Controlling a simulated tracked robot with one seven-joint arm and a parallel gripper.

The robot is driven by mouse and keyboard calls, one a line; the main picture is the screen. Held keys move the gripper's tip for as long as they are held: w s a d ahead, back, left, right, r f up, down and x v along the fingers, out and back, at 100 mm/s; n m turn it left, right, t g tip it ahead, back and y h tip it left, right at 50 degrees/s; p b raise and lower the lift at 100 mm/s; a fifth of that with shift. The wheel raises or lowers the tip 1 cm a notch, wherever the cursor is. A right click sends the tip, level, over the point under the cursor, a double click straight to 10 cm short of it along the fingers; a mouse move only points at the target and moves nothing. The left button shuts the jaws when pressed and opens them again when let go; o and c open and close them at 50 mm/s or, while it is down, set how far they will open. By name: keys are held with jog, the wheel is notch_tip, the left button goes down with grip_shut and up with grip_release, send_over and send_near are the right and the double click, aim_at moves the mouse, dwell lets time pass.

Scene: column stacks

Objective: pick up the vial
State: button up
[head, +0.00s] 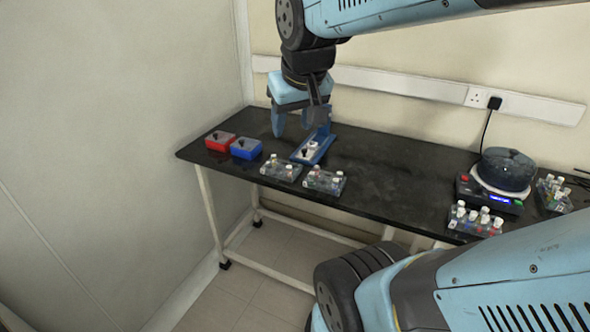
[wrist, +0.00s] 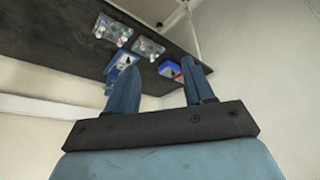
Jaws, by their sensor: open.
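Several small capped vials stand in clear racks, and I cannot tell which one the task means. Two racks, the left rack (head: 280,170) and the right rack (head: 325,182), sit along the table's front edge; they also show in the wrist view (wrist: 113,31) (wrist: 148,47). A blue stand (head: 311,149) behind them bears small white and dark items, too small to identify. My gripper (wrist: 163,66) is open with nothing between its fingers. In the head view my gripper (head: 298,125) hangs above the table's back left, near the blue stand; its right finger is hard to separate from the stand.
A red box (head: 220,141) and a blue box (head: 246,148) stand at the left end of the black table (head: 390,178). A dark round device (head: 503,172) and more racks (head: 475,220) (head: 554,194) stand at the right. The table's middle is clear. A wall lies behind.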

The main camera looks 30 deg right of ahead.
jog(key=w+d+f+m+g, duration=0.1)
jog(key=w+d+f, duration=0.25)
jog(key=w, duration=0.25)
jog(key=w+d+f+g, duration=0.1)
jog(key=w+d+f, duration=0.25)
jog(key=w, duration=0.25)
jog(key=m+g, duration=0.1)
jog(key=g, duration=0.1)
send_near(312, 173)
jog(key=f, duration=0.4)
jog(key=shift+w+d, duration=0.3)
jog(key=shift+t, duration=0.3)
jog(key=shift+w+f, duration=0.2)
jog(key=shift+f, duration=2.3)
jog(key=shift+c, duration=0.4)
grip_shut()
